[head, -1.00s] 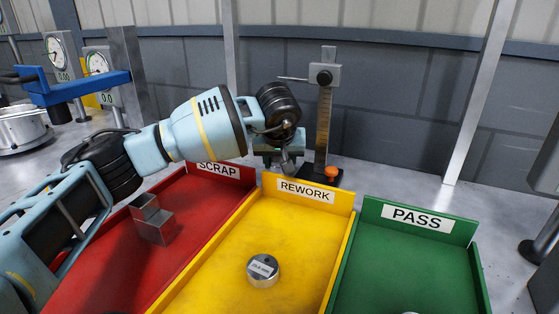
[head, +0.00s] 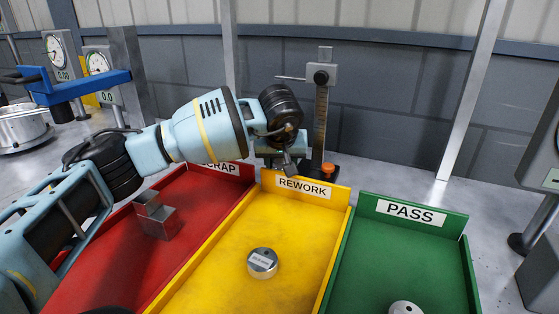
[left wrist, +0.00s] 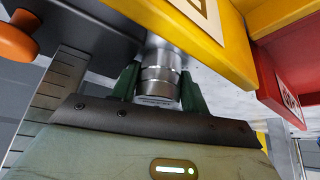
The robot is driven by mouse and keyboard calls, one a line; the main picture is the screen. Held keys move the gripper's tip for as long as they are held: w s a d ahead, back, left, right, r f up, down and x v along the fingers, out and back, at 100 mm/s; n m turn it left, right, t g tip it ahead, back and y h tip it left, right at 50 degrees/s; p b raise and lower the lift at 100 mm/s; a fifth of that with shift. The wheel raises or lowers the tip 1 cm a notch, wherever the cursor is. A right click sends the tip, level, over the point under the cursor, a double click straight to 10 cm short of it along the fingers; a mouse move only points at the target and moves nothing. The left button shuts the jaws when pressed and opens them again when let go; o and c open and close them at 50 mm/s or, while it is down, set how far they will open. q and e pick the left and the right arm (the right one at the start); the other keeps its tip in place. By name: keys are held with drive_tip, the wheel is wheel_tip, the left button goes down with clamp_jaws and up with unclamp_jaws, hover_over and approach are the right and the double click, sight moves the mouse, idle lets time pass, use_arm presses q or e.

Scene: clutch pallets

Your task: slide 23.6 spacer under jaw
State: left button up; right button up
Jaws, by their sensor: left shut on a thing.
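The height gauge (head: 320,125) stands behind the bins, with an upright scale column, a clamp head carrying a thin jaw arm (head: 291,78) that points left, and an orange knob (head: 328,169) at its base. My left gripper (head: 290,168) is low beside the column, left of it; its fingers are mostly hidden in the head view. In the left wrist view it is shut on a banded silver cylindrical spacer (left wrist: 160,74), held between green fingers, with the scale column (left wrist: 62,88) close at left. Its size label is not readable. My right gripper is not in view.
A red SCRAP bin (head: 110,238) holds a grey metal block (head: 158,220). The yellow REWORK bin (head: 298,230) holds a labelled silver disc (head: 262,263). The green PASS bin (head: 390,255) holds another disc (head: 405,308). Bin walls stand close by my left gripper.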

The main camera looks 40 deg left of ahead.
use_arm(q)
drive_tip(key=o, duration=1)
drive_tip(key=shift+d, duration=0.1)
drive_tip(key=o, duration=0.3)
drive_tip(key=shift+s, duration=0.1)
drive_tip(key=shift+d+r, duration=0.1)
drive_tip(key=shift+r, duration=0.1)
drive_tip(key=shift+d+r, duration=0.1)
drive_tip(key=shift+r, duration=0.15)
drive_tip(key=v, duration=0.6)
drive_tip(key=shift+s+r+p, duration=0.1)
drive_tip(key=shift+s+p, duration=0.1)
drive_tip(key=shift+p, duration=0.1)
drive_tip(key=shift+s+a+r, duration=0.2)
drive_tip(key=shift+r, duration=0.05)
